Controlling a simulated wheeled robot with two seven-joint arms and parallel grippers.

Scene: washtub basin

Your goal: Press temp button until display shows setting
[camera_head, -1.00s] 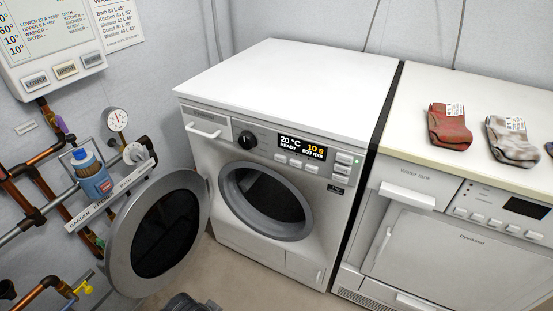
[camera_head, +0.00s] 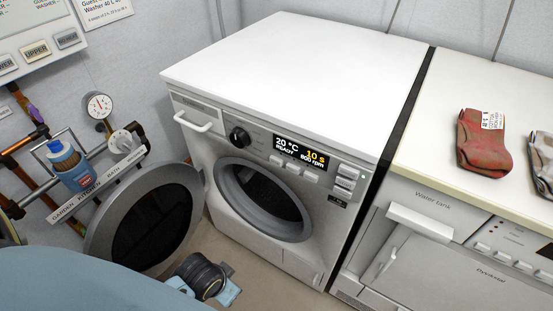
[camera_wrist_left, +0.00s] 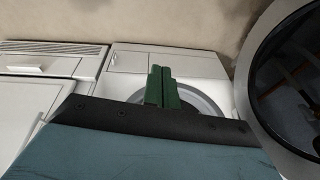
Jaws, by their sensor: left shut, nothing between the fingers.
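The washing machine (camera_head: 262,165) stands in the middle of the head view. Its display (camera_head: 300,152) is lit and reads 20 °C, READY, 10 s and 800 rpm. A row of pale buttons (camera_head: 296,173) lies under the display, and more buttons (camera_head: 345,180) are stacked to its right. Their labels are too small to read, so I cannot tell which is the temp button. My left gripper (camera_wrist_left: 161,70) shows green fingers shut together and empty in the left wrist view, in front of the washer's front. Its fingers cannot be made out in the head view. My right gripper is not in view.
The round washer door (camera_head: 148,225) hangs open to the left. A black knob (camera_head: 239,137) sits left of the display. Pipes, a gauge (camera_head: 99,104) and a blue bottle (camera_head: 70,165) line the left wall. A dryer (camera_head: 450,270) stands at right, with socks (camera_head: 480,143) on the counter above.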

